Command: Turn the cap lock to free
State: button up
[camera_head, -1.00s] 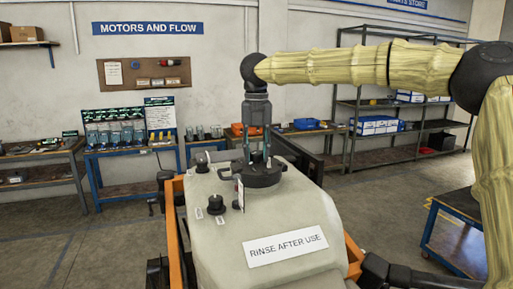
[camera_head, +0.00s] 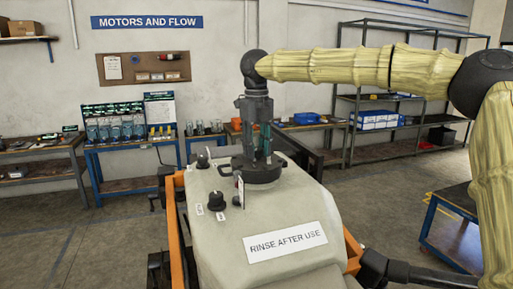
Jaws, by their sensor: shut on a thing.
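The pale tank (camera_head: 283,212) of the spray drone fills the lower middle. A round black cap (camera_head: 264,178) sits on its top. My gripper (camera_head: 256,158) points straight down over the cap, its fingers closed on the cap's raised middle part, which they largely hide. A thin white tag (camera_head: 240,190) stands at the cap's near left edge. A black knob (camera_head: 216,201) sits on the tank to the left, with small labels beside it too small to read. A second black knob (camera_head: 203,161) is farther back. I cannot tell the lock's marked position.
The label RINSE AFTER USE (camera_head: 286,243) is on the tank's near face. Orange frame bars (camera_head: 177,225) flank the tank. A bench with bottles (camera_head: 127,150) and shelving (camera_head: 385,130) stand behind. A blue-framed cart (camera_head: 450,228) is at right. Floor at left is clear.

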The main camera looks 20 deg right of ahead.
aim_at(258, 148)
jog(key=o, duration=1)
jog(key=shift+s, duration=0.1)
jog(key=shift+o, duration=0.2)
jog(key=shift+d, duration=0.1)
notch_tip(258, 148, up, 12)
